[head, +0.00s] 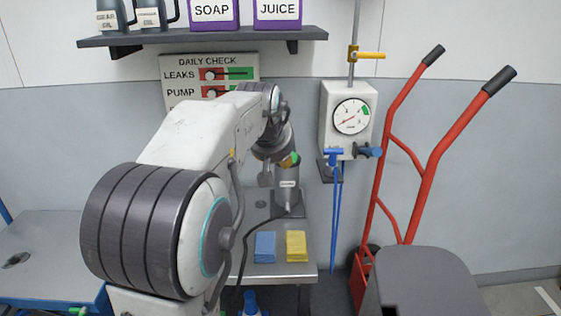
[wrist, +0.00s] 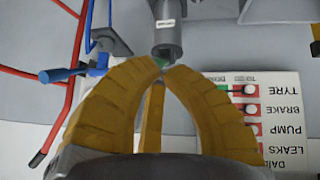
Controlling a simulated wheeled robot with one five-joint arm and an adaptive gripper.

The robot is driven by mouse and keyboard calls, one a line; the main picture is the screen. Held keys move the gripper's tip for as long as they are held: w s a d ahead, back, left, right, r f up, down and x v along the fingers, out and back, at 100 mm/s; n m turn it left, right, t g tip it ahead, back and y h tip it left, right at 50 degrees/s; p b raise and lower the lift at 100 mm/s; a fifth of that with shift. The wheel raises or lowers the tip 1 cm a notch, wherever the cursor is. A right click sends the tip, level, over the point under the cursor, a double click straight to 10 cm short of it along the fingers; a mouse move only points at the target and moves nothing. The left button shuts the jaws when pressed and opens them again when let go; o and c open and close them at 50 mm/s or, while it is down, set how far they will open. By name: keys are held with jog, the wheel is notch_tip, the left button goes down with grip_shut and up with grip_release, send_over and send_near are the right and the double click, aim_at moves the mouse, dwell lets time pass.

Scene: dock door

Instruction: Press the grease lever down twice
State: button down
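The grease pump appears to be a grey cylinder (head: 288,188) with a small white label, standing on the metal bench behind my arm. It shows at the top of the wrist view (wrist: 166,38). In the head view my gripper (head: 287,161) is beside the cylinder's top, mostly hidden by my arm. No lever shape is clearly visible.
A DAILY CHECK board (head: 205,62) hangs behind. A gauge box (head: 348,118) with blue hose and a red hand truck (head: 378,180) stand right. A shelf (head: 205,38) overhangs.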

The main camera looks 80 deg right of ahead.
jog(key=shift+a+r, duration=0.3)
dwell(1.2)
jog(key=a+f+m+y, duration=0.35)
jog(key=a+f, duration=0.35)
jog(key=f, duration=0.3)
jog(key=w+a+f+n+t+y+p, duration=0.1)
jog(key=w+a+f+n+y, duration=0.15)
jog(key=w+a, duration=0.6)
jog(key=w+a+r+n+t+p, duration=0.1)
jog(key=w+a+n, duration=0.3)
jog(key=a, duration=0.6)
jog(key=w+a+r+n+t+y+p, duration=0.1)
jog(key=w+a+n, duration=0.4)
jog(key=a, duration=0.6)
jog(key=w+a+r+n+t+y+p, duration=0.1)
jog(key=w+a+r+n+p, duration=0.2)
jog(key=a+n, duration=0.4)
jog(key=w+a+p, duration=0.1)
jog(key=a+p, duration=0.1)
jog(key=a, duration=0.1)
jog(key=shift+w+a+r, duration=0.2)
jog(key=shift+a, duration=0.1)
